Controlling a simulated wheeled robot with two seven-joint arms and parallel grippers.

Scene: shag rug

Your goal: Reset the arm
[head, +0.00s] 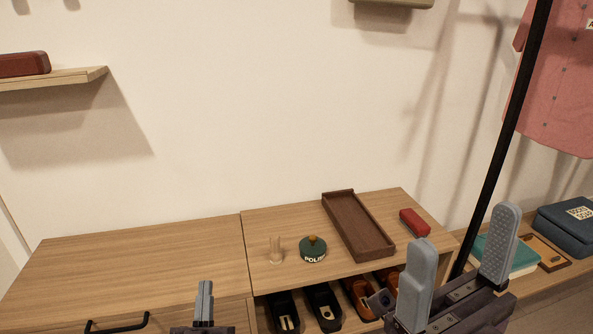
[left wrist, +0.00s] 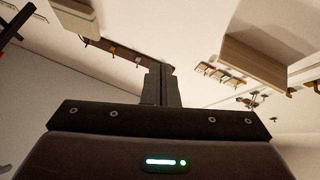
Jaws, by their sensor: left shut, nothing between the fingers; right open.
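My left gripper (head: 204,302) shows at the bottom of the head view, in front of the wooden cabinet. It is shut and holds nothing. Its closed fingers (left wrist: 161,86) also show in the left wrist view, pointing into the room, with nothing between them. My right gripper (head: 460,268) is at the lower right of the head view. Its two grey fingers stand wide apart and pointing up, with nothing between them. It covers part of the cabinet's right end and of the shelf with shoes.
The wooden cabinet (head: 150,262) carries a dark brown tray (head: 341,213), a round green polish tin (head: 313,252), a small pale stand (head: 276,249) and a red box (head: 414,222). Shoes (head: 323,308) sit below. A black pole (head: 505,140) rises at right, near a pink shirt (head: 560,80).

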